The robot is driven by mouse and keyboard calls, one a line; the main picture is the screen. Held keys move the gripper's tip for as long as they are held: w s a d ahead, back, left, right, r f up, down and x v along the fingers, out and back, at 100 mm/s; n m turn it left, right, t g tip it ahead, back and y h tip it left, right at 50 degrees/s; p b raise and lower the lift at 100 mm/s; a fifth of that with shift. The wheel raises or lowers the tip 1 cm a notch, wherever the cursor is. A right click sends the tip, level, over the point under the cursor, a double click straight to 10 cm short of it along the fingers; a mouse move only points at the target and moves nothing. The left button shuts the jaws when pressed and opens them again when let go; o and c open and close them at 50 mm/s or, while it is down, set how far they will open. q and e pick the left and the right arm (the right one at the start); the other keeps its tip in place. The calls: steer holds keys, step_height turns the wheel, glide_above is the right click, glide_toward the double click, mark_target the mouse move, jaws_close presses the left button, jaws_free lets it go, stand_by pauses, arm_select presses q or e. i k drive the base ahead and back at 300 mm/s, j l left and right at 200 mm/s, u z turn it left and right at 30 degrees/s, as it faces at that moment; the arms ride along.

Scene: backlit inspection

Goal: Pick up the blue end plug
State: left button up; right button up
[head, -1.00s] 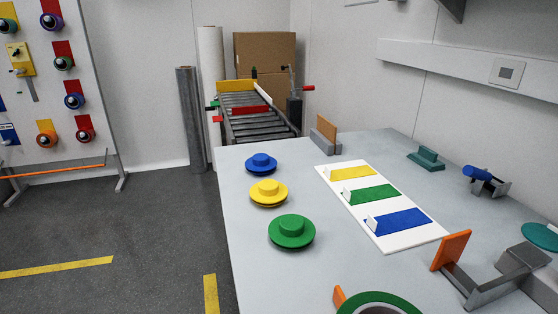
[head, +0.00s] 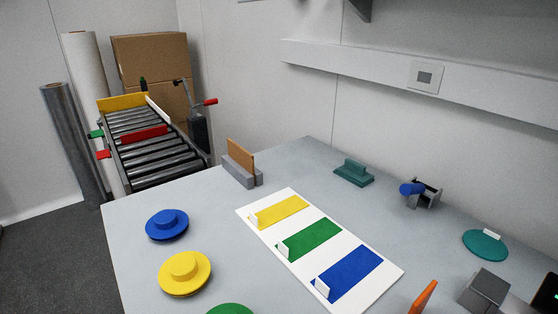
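The blue end plug (head: 167,224) is a round flanged disc with a raised cylindrical knob. It lies on the left part of the grey table (head: 210,207), near its left edge. The yellow end plug (head: 184,272) of the same shape lies just in front of it, apart from it. A green end plug (head: 231,309) is cut off at the bottom edge of the view. Neither of my grippers shows in the head view.
A white board (head: 322,295) with yellow, green and blue fields lies right of the plugs. A grey block with a brown panel (head: 240,164) stands behind. A teal handled block (head: 353,173) and a tape dispenser (head: 420,194) stand at the back right. A roller conveyor (head: 150,148) stands beyond the table.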

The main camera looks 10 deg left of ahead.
mark_target(169, 223)
steer(key=i+j+z, duration=0.2)
steer(key=j+z, duration=0.25)
steer(key=i+j+z, duration=0.15)
steer(key=j+z, duration=1.25)
steer(key=j, duration=0.15)
steer(key=k+j+z, duration=0.1)
steer(key=j+z, duration=0.4)
steer(key=k+j+z, duration=0.2)
steer(key=j+z, duration=0.25)
steer(key=k+j+z, duration=0.3)
steer(key=j+z, duration=0.15)
steer(key=k+j+z, duration=0.3)
steer(key=z, duration=0.2)
